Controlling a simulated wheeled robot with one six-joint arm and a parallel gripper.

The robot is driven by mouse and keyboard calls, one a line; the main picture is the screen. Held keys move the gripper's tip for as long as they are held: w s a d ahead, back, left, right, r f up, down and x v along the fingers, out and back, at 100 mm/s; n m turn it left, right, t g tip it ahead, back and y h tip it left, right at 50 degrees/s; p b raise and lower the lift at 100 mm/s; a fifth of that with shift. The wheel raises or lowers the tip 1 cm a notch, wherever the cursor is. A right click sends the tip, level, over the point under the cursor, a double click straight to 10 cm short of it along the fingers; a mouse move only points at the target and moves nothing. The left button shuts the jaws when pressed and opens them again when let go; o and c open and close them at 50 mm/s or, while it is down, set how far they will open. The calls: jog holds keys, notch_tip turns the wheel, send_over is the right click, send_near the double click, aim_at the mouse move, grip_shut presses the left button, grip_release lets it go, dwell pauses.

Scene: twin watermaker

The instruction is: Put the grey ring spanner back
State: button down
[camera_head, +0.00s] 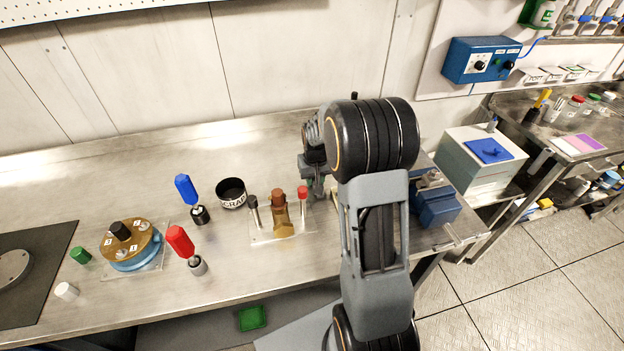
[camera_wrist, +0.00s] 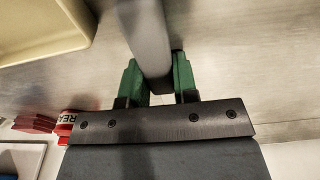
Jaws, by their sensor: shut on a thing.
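My gripper (camera_wrist: 158,82) has green finger pads in the wrist view. They are shut on a plain grey bar, the grey ring spanner (camera_wrist: 145,35). The spanner runs up out of the frame, so its ring ends are hidden. In the head view my gripper is mostly hidden by my arm, over the right part of the steel bench. I cannot make out the spanner there. The place it belongs to cannot be told from these frames.
A clear stand (camera_head: 262,238) with upright pieces is left of my arm. A SCRAP cup (camera_head: 231,193), blue-handled tool (camera_head: 186,190) and red-handled tool (camera_head: 181,243) stand further left. A blue vise (camera_head: 436,205) is on the right. A beige tray (camera_wrist: 40,45) shows in the wrist view.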

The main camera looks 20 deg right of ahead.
jog(key=shift+s+f, duration=0.15)
jog(key=shift+f, duration=0.2)
jog(key=shift+s+a+f+b, duration=0.1)
jog(key=shift+s+f+b, duration=0.1)
jog(key=shift+f+b, duration=0.25)
jog(key=c, duration=1)
grip_release()
jog(key=shift+o, duration=1)
notch_tip(320, 180, up, 15)
jog(key=s, duration=0.1)
jog(key=shift+s+a+r+b, duration=0.15)
jog(key=shift+b, duration=0.15)
jog(key=shift+a, duration=0.1)
